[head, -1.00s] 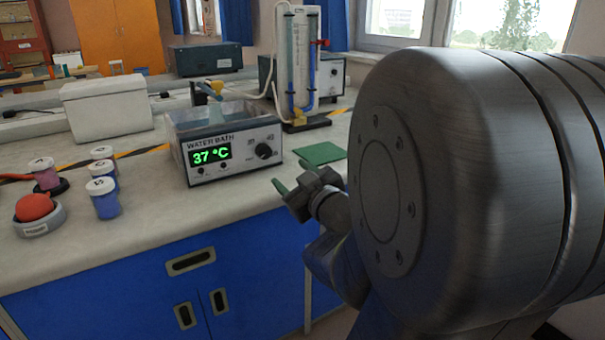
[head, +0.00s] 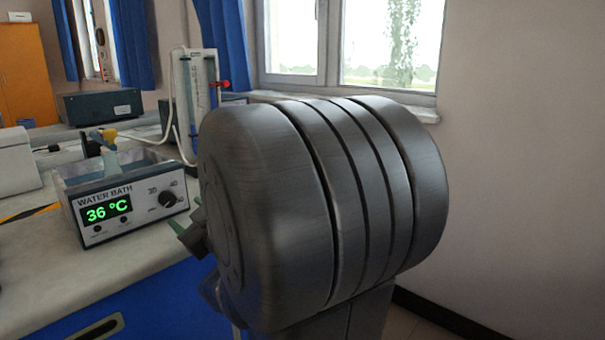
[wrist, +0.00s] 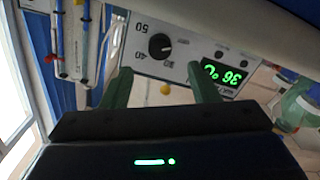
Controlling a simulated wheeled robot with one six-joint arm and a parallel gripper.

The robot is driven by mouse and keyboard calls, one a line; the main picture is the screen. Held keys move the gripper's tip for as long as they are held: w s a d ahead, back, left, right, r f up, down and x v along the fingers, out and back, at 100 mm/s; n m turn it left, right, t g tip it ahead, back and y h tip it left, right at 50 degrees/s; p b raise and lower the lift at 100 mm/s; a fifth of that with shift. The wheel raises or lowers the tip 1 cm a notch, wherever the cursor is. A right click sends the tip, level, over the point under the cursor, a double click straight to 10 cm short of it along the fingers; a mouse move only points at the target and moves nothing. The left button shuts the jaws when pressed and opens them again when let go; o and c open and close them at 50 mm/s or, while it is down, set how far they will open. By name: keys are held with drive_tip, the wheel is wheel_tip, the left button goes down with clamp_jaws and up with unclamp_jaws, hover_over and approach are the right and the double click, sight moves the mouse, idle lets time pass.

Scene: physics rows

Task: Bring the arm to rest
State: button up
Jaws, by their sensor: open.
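My gripper (head: 184,214) shows only in part in the head view, its green fingertips poking out left of my large grey arm link, which hides the rest. In the wrist view my gripper (wrist: 161,80) has its two green fingers well apart, with nothing held between them. The water bath (head: 135,213) stands on the bench left of my gripper, its display reading 36 °C. It shows upside down in the wrist view (wrist: 190,52), beyond the fingertips. A small yellow round thing appears between the fingers there; I cannot tell what it is.
A column apparatus with blue tubes (head: 197,100) stands behind the water bath. A white box (head: 14,162) is at the left edge and a dark instrument (head: 103,105) further back. A bare wall (head: 525,150) and some floor lie to the right.

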sight(171, 203)
drive_tip(key=b+x, duration=0.1)
drive_tip(key=x, duration=0.7)
drive_tip(key=shift+f, duration=0.1)
drive_tip(key=shift+m+p, duration=0.3)
drive_tip(key=shift+m, duration=0.3)
drive_tip(key=shift+d, duration=0.1)
